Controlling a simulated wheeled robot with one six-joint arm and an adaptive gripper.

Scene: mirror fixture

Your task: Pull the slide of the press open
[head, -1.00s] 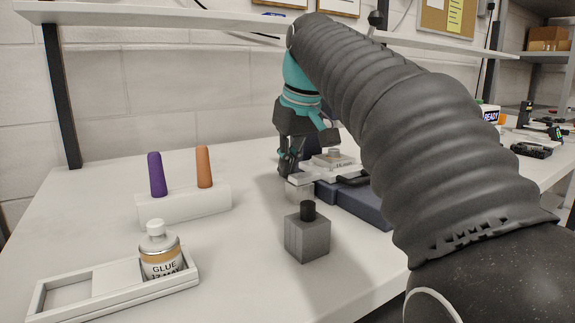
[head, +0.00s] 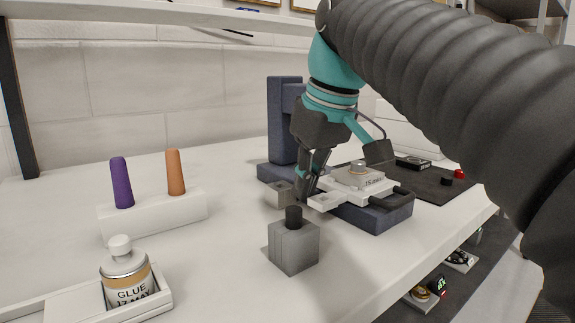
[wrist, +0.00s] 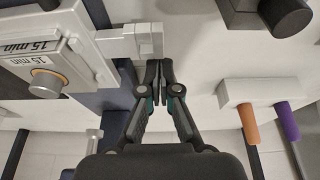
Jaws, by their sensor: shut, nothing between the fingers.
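The press has a dark blue column (head: 281,125) and a dark blue base (head: 385,215). Its pale slide (head: 345,187) lies over the right part of the base and carries a white block with a round metal knob (head: 358,167). A white bracket-like handle (head: 325,202) sticks out at the slide's near left end; it also shows in the wrist view (wrist: 146,40). My gripper (head: 303,193) points down beside this handle. In the wrist view its fingertips (wrist: 158,68) are together and empty, just below the handle; I cannot tell whether they touch it.
A grey block with a black knob (head: 293,245) stands close in front of my gripper. A white rack (head: 150,218) with purple and orange pegs and a glue bottle (head: 126,278) stand at left. A dark mat (head: 425,185) lies at right.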

